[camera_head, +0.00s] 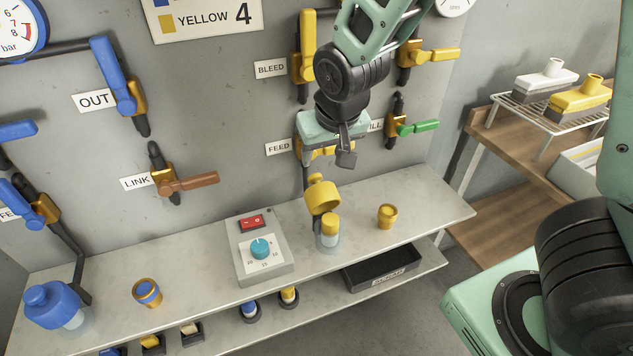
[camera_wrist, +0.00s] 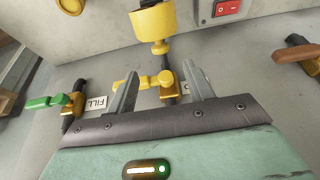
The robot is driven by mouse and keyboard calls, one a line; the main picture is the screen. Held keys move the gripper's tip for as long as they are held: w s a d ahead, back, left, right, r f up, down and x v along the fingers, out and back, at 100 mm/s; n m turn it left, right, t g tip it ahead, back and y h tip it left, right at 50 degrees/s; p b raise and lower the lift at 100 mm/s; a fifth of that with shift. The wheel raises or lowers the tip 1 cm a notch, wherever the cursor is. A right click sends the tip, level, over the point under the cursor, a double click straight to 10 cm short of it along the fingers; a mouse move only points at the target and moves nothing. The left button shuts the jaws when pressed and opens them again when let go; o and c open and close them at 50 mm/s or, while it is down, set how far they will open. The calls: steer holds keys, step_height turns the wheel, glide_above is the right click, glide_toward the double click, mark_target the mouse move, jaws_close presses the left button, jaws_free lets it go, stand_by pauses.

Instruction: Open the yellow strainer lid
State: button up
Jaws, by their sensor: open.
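The yellow strainer (camera_head: 321,196) stands at the bench's back edge below the FEED valve, at the end of a dark pipe. Its wide yellow cylinder sits above a smaller yellow piece and a clear bowl (camera_head: 328,241). I cannot tell which part is the lid. In the wrist view the yellow cylinder (camera_wrist: 153,20) shows at the top, beyond my fingers. My gripper (camera_head: 326,156) is open and empty, above the strainer and apart from it. The wrist view shows its spread fingers (camera_wrist: 160,88) on either side of the yellow FEED handle (camera_wrist: 148,82), partly hidden in the head view.
A grey box (camera_head: 271,277) with a red switch and blue dial stands left of the strainer. The green FILL handle (camera_head: 417,127) and yellow BLEED handle (camera_head: 308,36) stick out nearby. A black tray (camera_head: 382,272) is below.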

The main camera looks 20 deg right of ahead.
mark_target(316, 176)
steer(key=b+x, duration=0.1)
steer(key=x, duration=0.9)
